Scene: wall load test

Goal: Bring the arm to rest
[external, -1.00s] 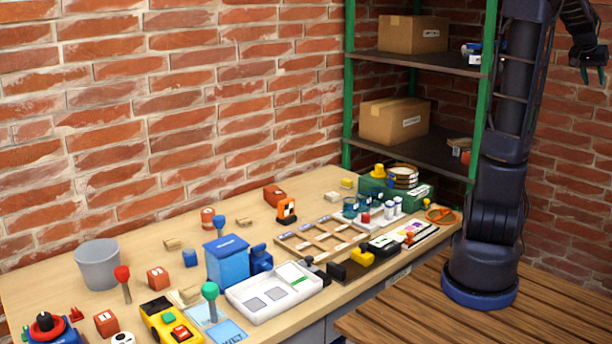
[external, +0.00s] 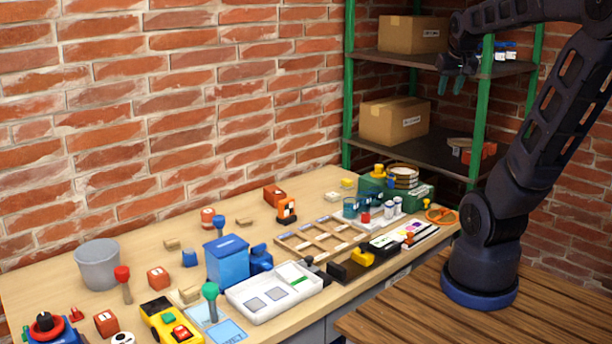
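My gripper (external: 451,85) is at the upper right of the external view, in front of the shelf rack and pointing down. Its two greenish fingertips are apart with a gap between them, and I see nothing held there. My arm rises from its round blue base, leans to the right and bends back left at the top. The gripper hangs well above the workbench (external: 60,275), just below the upper shelf's level in the picture, with no visible contact. Part of the upper arm is cut off by the frame's top and right edges.
The shelf rack (external: 481,110) has green posts and holds an upper box (external: 412,34) and a lower box (external: 394,121). The bench is crowded with a grey bucket (external: 98,264), a blue bin (external: 227,262), a white tray (external: 270,309) and a wooden divider frame (external: 322,236).

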